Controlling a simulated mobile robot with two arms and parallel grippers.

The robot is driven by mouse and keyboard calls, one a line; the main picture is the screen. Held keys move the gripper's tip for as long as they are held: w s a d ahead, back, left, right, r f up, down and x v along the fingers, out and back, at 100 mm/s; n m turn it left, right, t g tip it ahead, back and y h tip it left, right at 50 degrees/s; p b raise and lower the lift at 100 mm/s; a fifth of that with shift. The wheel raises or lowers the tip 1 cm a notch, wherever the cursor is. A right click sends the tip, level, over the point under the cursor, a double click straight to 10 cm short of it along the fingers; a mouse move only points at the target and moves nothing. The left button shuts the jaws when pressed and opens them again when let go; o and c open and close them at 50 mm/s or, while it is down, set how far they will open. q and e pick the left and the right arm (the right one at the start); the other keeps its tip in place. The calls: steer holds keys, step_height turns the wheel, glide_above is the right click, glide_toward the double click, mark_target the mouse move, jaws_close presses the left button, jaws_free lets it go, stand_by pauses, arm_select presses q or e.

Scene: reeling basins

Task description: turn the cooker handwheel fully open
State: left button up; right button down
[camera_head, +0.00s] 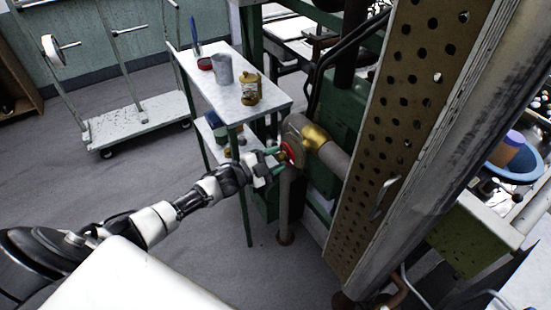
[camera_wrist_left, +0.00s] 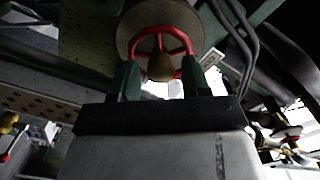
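The red cooker handwheel (camera_head: 289,152) sits on a brass-and-grey valve fitting (camera_head: 315,137) at the end of a thick pipe. In the left wrist view the wheel (camera_wrist_left: 163,30) shows its red rim and spokes around a brass-coloured hub. My left gripper (camera_head: 272,163) is right at the wheel, coming from the left. In the left wrist view its two green fingers (camera_wrist_left: 159,79) stand apart, one toward each side of the wheel's lower part. Whether they touch the rim I cannot tell. My right gripper is not in view.
A white-topped shelf table (camera_head: 270,108) with a yellow jar (camera_head: 250,89) and a grey pitcher (camera_head: 222,69) stands close behind my left forearm. A perforated metal panel (camera_head: 400,110) rises right of the valve. A wheeled cart (camera_head: 140,119) stands far left; the floor between is clear.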

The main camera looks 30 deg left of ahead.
arm_select(q)
steer(key=p+v, duration=0.2)
steer(key=v, duration=0.5)
stand_by(0.6)
